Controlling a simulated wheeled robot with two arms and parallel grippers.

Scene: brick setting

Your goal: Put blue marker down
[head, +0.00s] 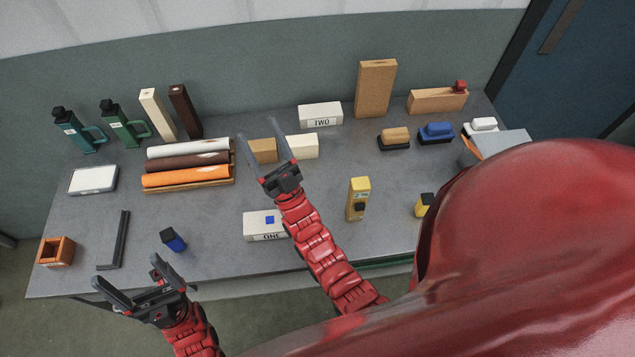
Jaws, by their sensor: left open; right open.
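A short blue marker with a dark end (174,240) stands, slightly tilted in the picture, on the grey table near its front edge. My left gripper (127,272) is open and empty at the front edge, just below and left of the marker and apart from it in the picture. My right gripper (258,133) is open over the middle of the table, its fingers in front of a tan block (263,151) and a cream block (303,147). I see nothing held between its fingers.
On the grey table (210,213), a white block marked ONE (257,230) lies right of the marker. A black angled bar (121,240) and a wooden box (57,252) lie left. A rack of rolls (188,187) stands behind. A yellow tool (358,198) stands further right.

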